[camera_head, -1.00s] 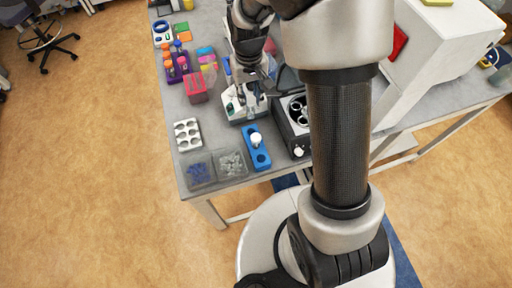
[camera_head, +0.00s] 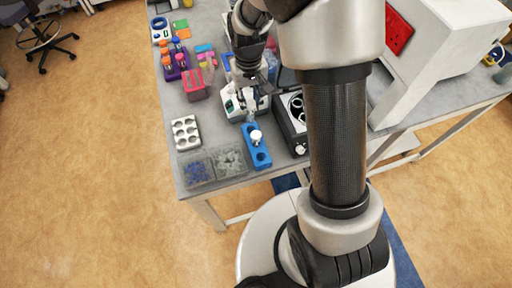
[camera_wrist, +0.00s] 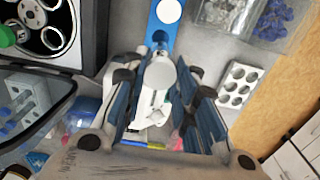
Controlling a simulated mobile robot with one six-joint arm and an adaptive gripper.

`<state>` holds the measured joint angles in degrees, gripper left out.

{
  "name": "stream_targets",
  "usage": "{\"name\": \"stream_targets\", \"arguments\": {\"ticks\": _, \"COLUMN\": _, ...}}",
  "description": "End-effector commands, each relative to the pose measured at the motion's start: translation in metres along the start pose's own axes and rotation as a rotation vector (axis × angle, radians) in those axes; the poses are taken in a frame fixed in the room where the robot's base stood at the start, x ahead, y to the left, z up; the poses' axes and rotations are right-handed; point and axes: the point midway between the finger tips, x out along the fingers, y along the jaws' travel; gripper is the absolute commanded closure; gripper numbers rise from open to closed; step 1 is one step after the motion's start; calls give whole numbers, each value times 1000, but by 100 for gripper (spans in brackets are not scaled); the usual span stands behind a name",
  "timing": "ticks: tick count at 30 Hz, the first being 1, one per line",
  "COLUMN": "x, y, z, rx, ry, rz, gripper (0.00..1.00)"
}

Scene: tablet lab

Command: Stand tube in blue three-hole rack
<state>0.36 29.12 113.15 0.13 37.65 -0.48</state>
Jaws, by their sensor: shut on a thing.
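The blue three-hole rack (camera_head: 258,152) lies near the front edge of the bench. A white-capped tube (camera_head: 256,137) stands in one of its holes, and this cap (camera_wrist: 168,10) also shows at the top of the wrist view. My gripper (camera_wrist: 165,78) is shut on a tube with a round pale cap (camera_wrist: 160,74), close to the rack's near end (camera_wrist: 163,27) in the wrist view. An open hole shows there. In the head view my gripper (camera_head: 249,106) is just behind the rack. The held tube's lower part is hidden.
The black centrifuge (camera_head: 287,118) stands right of the rack. Clear bins (camera_head: 212,181) and a white six-hole block (camera_head: 185,148) are to the left. A pink rack (camera_head: 194,93) and a purple tube rack (camera_head: 177,76) stand farther back. A white device (camera_head: 232,106) sits beneath my gripper.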

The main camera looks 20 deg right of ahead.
Motion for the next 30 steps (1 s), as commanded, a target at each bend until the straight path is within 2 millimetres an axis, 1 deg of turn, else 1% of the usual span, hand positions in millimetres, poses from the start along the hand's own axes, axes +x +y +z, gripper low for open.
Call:
{"name": "stream_targets", "arguments": {"ticks": 5, "x": 3, "y": 0, "z": 0, "rx": 0, "ry": 0, "rz": 0, "gripper": 89}}
{"name": "stream_targets", "arguments": {"ticks": 8, "x": 12, "y": 0, "z": 0, "rx": 0, "ry": -1, "rz": 0, "gripper": 89}}
{"name": "stream_targets", "arguments": {"ticks": 13, "x": 35, "y": 0, "z": 0, "rx": 0, "ry": -2, "rz": 0, "gripper": 89}}
{"name": "stream_targets", "arguments": {"ticks": 16, "x": 43, "y": 0, "z": 0, "rx": 0, "ry": -1, "rz": 0, "gripper": 89}}
{"name": "stream_targets", "arguments": {"ticks": 30, "x": 43, "y": 0, "z": 0, "rx": 0, "ry": 0, "rz": 0, "gripper": 89}}
